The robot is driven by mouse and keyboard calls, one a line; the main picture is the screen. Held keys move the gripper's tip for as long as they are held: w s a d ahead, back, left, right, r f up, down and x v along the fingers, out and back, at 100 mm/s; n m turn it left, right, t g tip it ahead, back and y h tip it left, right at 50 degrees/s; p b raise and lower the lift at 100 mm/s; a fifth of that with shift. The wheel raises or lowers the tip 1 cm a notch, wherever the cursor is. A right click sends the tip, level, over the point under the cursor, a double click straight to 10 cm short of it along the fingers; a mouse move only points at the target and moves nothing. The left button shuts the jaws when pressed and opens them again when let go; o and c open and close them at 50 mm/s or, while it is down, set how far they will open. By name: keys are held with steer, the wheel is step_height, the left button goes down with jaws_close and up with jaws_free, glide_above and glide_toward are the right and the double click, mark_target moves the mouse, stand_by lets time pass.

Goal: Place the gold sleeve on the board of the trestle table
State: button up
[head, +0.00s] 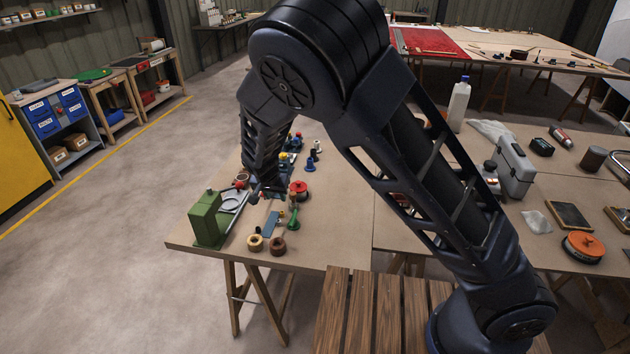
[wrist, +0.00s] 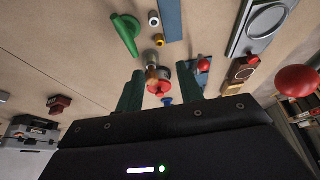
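My gripper (wrist: 160,84) is open, with its two green fingers apart in the wrist view. It hangs over the cluttered end of the trestle table; in the head view my arm partly hides it. A small gold ring-like piece, likely the gold sleeve (wrist: 158,40), lies beyond the fingertips, beside a blue strip (wrist: 171,18) and a green handled piece (wrist: 127,35). In the head view a small gold piece (head: 282,214) shows by the strip. A brass-coloured post and red round piece (wrist: 154,84) appear between the fingers; contact cannot be told. The board (head: 345,215) is bare at mid-table.
A green box (head: 206,219) stands at the left corner. A tan ring (head: 255,242) and a brown ring (head: 278,246) lie near the front edge. A red ball (wrist: 297,80) shows close by in the wrist view. A grey case (head: 514,170) stands right.

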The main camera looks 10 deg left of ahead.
steer(key=w+d+r+g+y, duration=0.1)
steer(key=w+d+r, duration=0.2)
steer(key=d+r, duration=0.5)
steer(key=w+d+r+g, duration=0.15)
steer(key=d+r, duration=0.25)
steer(key=d, duration=0.9)
steer(key=w+d+r+g+y, duration=0.1)
steer(key=w+d+r, duration=0.4)
steer(key=d, duration=0.5)
steer(key=s+d+r+t, duration=0.1)
steer(key=s+d+r, duration=0.35)
steer(key=d, duration=0.35)
steer(key=s+d+r+t, duration=0.1)
steer(key=s+d+r, duration=0.35)
steer(key=d, duration=0.35)
steer(key=s+d+r+t+h, duration=0.1)
steer(key=s+d+r+h, duration=0.1)
steer(key=s+d, duration=0.7)
steer(key=shift+s+r, duration=0.8)
steer(key=shift+s, duration=0.1)
